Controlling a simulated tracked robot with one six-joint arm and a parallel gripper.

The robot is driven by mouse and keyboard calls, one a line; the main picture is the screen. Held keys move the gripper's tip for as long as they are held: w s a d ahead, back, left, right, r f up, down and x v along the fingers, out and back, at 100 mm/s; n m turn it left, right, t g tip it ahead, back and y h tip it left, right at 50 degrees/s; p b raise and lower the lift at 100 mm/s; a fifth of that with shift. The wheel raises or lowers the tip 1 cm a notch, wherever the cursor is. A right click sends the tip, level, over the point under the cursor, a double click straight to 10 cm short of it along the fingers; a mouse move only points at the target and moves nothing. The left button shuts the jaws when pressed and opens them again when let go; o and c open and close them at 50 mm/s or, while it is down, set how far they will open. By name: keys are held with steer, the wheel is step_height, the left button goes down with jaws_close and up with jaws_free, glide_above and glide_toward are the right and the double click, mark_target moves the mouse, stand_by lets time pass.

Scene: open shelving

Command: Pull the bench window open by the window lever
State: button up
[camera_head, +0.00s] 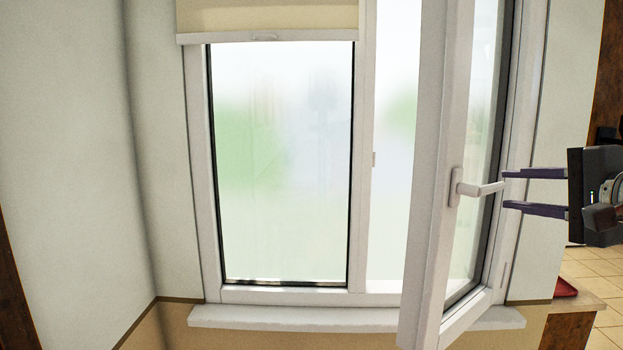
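The bench window's right sash (432,190) stands swung open toward me, showing its white frame at an angle. The white window lever (482,188) is on the sash's near upright and points right, roughly level. My gripper (505,190) comes in from the right edge with two purple fingers spread apart. The lever's free end is at the gap between the fingertips in the picture. No finger visibly presses on it, and I cannot tell the depth between them.
The left pane (280,170) is shut and frosted, with a cream blind (267,16) above it. A white sill (280,318) runs below. A wooden surface (575,298) with a red item (564,288) is at lower right, beside a tiled floor (598,270).

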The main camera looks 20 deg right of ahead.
mark_target(497, 189)
steer(key=shift+x, duration=3.05)
steer(key=shift+c, duration=0.3)
jaws_close()
